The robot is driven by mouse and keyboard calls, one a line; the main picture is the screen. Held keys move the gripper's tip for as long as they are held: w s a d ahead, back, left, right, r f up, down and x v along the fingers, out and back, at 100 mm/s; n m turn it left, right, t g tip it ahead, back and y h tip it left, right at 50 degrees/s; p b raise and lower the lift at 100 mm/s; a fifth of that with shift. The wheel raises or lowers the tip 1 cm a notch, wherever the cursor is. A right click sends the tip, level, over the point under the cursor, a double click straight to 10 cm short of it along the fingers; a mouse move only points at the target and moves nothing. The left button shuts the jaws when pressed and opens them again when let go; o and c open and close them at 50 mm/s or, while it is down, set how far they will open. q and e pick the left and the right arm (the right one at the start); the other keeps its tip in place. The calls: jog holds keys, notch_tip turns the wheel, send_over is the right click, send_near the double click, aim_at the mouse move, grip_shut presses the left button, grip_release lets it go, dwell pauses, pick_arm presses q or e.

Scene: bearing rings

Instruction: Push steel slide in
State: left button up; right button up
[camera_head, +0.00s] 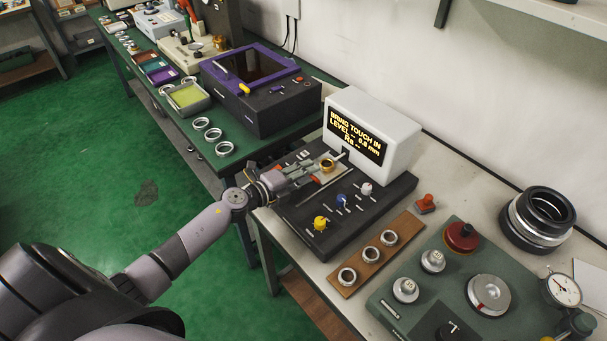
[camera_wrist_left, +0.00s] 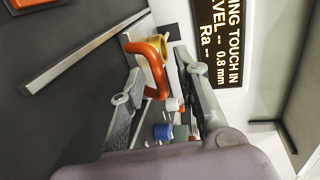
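The pale steel slide (camera_head: 334,174) lies on the dark instrument base (camera_head: 300,218), in front of the white display box (camera_head: 385,112). A brass ring (camera_head: 328,164) sits on the slide and also shows in the left wrist view (camera_wrist_left: 163,47). A bent orange-red handle (camera_wrist_left: 151,66) stands beside the ring. My left gripper (camera_head: 303,176) is at the slide's left end. Its two fingers (camera_wrist_left: 158,78) are spread, with the handle between their tips in the wrist view. I cannot tell whether a finger touches it. My right gripper is out of view.
The display reads "BRING TOUCH IN". Yellow (camera_head: 321,223), blue (camera_head: 343,201) and white (camera_head: 366,188) knobs stand on the base. A wooden tray (camera_head: 364,266) with rings lies in front. A purple-topped box (camera_head: 262,100) stands on the bench behind.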

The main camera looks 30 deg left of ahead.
pick_arm(q)
jog(key=v, duration=1.2)
dwell(0.6)
